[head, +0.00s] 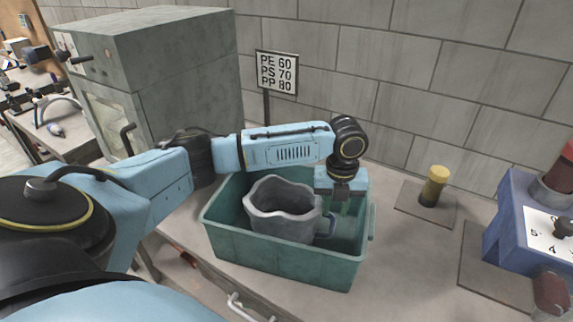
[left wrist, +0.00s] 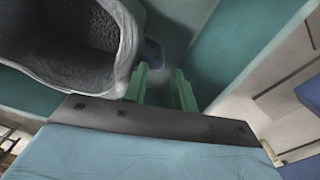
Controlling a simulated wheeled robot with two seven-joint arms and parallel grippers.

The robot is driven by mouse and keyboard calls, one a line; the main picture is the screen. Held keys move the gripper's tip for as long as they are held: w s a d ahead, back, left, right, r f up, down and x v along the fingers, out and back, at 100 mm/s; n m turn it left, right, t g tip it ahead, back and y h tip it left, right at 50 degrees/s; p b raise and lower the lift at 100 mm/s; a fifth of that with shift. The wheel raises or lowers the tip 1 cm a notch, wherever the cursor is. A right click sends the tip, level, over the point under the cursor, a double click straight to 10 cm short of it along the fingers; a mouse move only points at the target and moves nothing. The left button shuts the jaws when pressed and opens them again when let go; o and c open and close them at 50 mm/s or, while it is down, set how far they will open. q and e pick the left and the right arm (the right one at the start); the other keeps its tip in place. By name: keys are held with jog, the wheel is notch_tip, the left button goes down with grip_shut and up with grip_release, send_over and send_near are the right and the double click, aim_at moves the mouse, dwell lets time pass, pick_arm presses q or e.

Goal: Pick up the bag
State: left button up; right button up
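The bag (head: 278,212) is a grey, open-topped, soft-looking sack with a wavy rim. It stands upright in a teal crate (head: 280,262), with a small blue-grey tab or loop on its right side. In the left wrist view the bag (left wrist: 85,50) fills the upper left and its mouth looks empty. My left gripper (head: 341,207) points down into the crate, just right of the bag. Its two green fingers (left wrist: 162,88) are apart with nothing held between them. The tab (left wrist: 153,53) lies close to the left finger; whether they touch I cannot tell. My right gripper is in neither view.
A grey oven-like cabinet (head: 170,75) stands behind the crate at left. A sign (head: 276,73) on a post rises behind the crate. A yellow-topped knob (head: 434,185) and a blue machine (head: 515,235) stand at right. The bench between them and the crate is clear.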

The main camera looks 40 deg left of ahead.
aim_at(334, 216)
pick_arm(q)
jog(key=shift+f, duration=0.3)
notch_tip(334, 216, down, 5)
jog(key=shift+r, duration=0.1)
jog(key=shift+c, duration=0.8)
grip_shut()
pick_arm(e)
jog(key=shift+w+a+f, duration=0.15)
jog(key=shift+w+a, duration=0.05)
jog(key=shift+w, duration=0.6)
